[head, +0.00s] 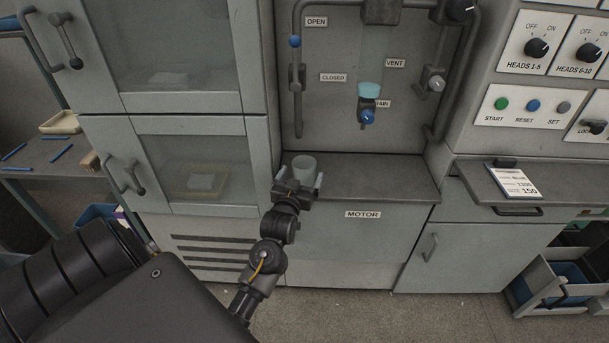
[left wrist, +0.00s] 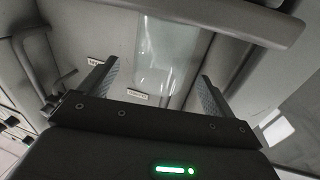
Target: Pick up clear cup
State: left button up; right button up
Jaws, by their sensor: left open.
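The clear cup (head: 304,167) stands upright on the grey ledge above the MOTOR panel, near the ledge's left end. My left gripper (head: 299,184) is at the near side of the cup, its fingers open and spread to either side of the cup's lower part. In the left wrist view a pale see-through shape, the cup (left wrist: 167,55), shows between and beyond the open fingers (left wrist: 157,90). The gripper hides the cup's base in the head view, so I cannot tell if the fingers touch it. My right gripper is not in view.
The grey ledge (head: 385,180) is clear to the right of the cup. Glass-doored cabinets (head: 205,125) stand close on the left. A valve with a pale blue part (head: 368,90) hangs above the ledge. A labelled card (head: 515,182) lies on the right shelf.

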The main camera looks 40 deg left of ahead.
aim_at(307, 162)
pick_arm(q)
jog(key=shift+p+x, duration=0.4)
jog(key=shift+x, duration=2.5)
jog(key=shift+f, duration=0.15)
jog(key=shift+s, duration=0.1)
jog(key=shift+c, duration=0.4)
jog(key=c, duration=1)
